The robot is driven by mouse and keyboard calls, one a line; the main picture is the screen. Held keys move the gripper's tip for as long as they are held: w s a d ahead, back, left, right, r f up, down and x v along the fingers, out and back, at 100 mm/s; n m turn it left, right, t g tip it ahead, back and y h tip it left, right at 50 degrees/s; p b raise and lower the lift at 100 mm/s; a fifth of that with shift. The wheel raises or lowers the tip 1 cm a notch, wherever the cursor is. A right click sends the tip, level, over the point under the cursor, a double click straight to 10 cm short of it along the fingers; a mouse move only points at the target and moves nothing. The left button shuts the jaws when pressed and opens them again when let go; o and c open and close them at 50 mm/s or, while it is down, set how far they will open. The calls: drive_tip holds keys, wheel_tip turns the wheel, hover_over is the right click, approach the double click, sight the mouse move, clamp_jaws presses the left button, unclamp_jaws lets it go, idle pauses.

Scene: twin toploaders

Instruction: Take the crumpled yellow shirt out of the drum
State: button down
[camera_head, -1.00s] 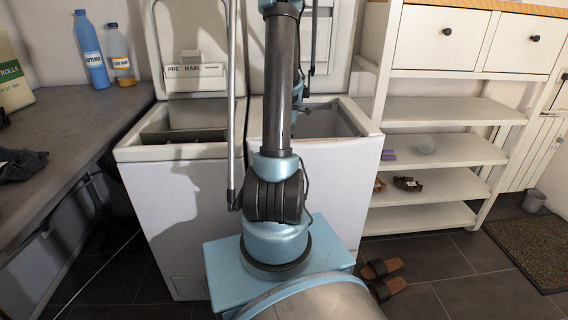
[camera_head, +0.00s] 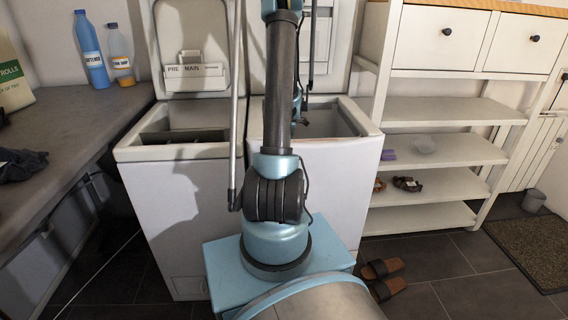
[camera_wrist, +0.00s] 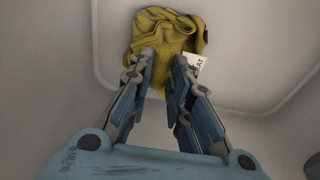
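The crumpled yellow shirt (camera_wrist: 168,32) lies on the pale inner surface of the drum (camera_wrist: 250,50), at the top middle of the wrist view. A white tag with dark letters (camera_wrist: 194,64) shows at its right edge. My gripper (camera_wrist: 164,58) is open, its two fingers pointing at the shirt with a gap between them. The fingertips overlap the shirt's lower part in the picture; I cannot tell whether they touch it. In the head view my arm reaches into the open right toploader (camera_head: 335,165). The shirt is hidden there.
The left toploader (camera_head: 175,215) stands open beside it, lid raised. A grey counter (camera_head: 70,140) with blue and clear bottles is at left. White shelves (camera_head: 450,112) stand at right. Sandals (camera_head: 383,268) lie on the floor near my base.

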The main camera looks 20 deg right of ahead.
idle(0.3)
wheel_tip(320, 180, up, 35)
drive_tip(key=shift+r, duration=0.2)
idle(2.0)
